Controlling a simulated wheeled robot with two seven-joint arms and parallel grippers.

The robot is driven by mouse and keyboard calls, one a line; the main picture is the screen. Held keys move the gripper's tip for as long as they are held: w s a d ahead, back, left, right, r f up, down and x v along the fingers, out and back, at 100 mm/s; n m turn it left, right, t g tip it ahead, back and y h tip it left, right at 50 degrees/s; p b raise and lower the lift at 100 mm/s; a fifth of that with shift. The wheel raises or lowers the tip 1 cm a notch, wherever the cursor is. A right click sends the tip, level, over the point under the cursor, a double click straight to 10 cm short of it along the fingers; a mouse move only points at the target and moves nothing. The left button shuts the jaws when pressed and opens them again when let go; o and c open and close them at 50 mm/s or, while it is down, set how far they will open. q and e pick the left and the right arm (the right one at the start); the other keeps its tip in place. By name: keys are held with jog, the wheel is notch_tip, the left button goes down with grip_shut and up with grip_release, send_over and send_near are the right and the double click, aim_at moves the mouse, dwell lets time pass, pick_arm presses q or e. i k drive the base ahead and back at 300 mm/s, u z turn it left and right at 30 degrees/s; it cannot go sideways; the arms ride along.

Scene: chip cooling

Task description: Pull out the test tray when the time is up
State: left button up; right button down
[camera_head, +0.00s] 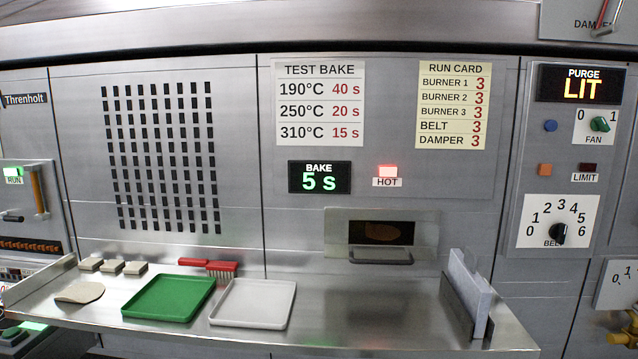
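The test tray (380,257) shows as a grey front lip at the bottom of a small opening in the oven wall. Behind the dark window (408,233) of that opening a brownish flat piece (382,231) is dimly visible. The bake display (319,178) reads "BAKE 5 s" in green. The HOT lamp (387,171) beside it glows red. The test bake card (318,104) lists 190°C 40 s, 250°C 20 s and 310°C 15 s. Neither of my grippers is in view.
A steel shelf (355,336) runs below the opening, bare in front of it. On it are a white tray (253,303), a green tray (169,298), a pale flat dough piece (79,292), small blocks (113,266) and a red brush (221,268). An upright panel (472,290) stands at right.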

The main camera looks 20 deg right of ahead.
aim_at(345, 237)
jog(key=u, duration=0.1)
jog(key=k, duration=0.45)
jog(key=z, duration=1.5)
jog(key=i, duration=0.95)
jog(key=u, duration=0.4)
